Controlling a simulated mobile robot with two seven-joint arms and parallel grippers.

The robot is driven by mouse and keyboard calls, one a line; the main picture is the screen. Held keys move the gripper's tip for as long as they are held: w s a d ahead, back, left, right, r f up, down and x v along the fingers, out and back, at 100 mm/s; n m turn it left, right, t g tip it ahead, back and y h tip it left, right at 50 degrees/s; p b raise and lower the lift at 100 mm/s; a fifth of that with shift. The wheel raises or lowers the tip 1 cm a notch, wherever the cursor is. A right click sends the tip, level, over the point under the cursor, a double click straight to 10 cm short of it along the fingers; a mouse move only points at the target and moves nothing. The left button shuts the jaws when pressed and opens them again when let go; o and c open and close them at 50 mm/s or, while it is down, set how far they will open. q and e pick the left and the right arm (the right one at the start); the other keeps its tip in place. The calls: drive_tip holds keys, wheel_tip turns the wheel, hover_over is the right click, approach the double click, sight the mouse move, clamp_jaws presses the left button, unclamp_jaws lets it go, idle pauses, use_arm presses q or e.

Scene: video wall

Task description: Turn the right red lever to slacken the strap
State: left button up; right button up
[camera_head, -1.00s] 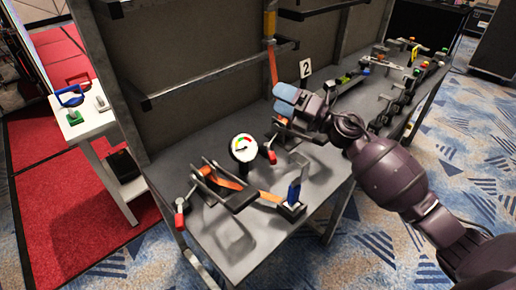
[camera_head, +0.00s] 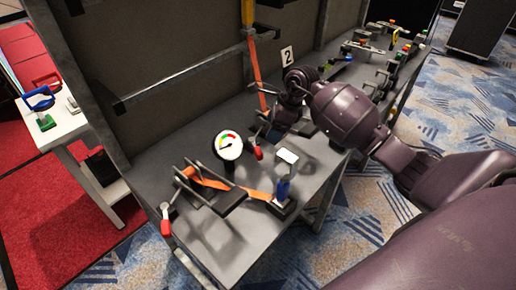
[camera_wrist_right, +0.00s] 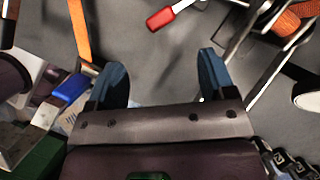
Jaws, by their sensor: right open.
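The right red lever (camera_head: 257,152) sticks out beside the round white gauge (camera_head: 229,145) on the grey bench. In the wrist view its red handle (camera_wrist_right: 168,16) lies ahead of my right gripper (camera_wrist_right: 163,82), near the top edge. The two blue fingers are spread apart with nothing between them, and the handle is not touched. In the head view my right gripper is beyond the lever, its fingers hard to make out. A left red lever (camera_head: 165,226) hangs at the bench's front left. The orange strap (camera_head: 258,194) runs through the near frame. My left gripper is out of view.
A vertical orange strap (camera_head: 256,75) runs up the back panel; it also shows at left in the wrist view (camera_wrist_right: 80,30). A blue post (camera_head: 283,189) stands at the bench's near right. More fixtures stand beyond sign 2 (camera_head: 287,57). A white side table (camera_head: 57,124) is left.

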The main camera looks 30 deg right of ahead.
sight(259, 150)
drive_tip(key=b+x, duration=0.1)
drive_tip(key=x, duration=0.8)
drive_tip(key=shift+a, duration=0.1)
drive_tip(key=shift+w+a+f, duration=0.2)
drive_tip(key=shift+w+f, duration=0.05)
drive_tip(key=shift+f, duration=0.4)
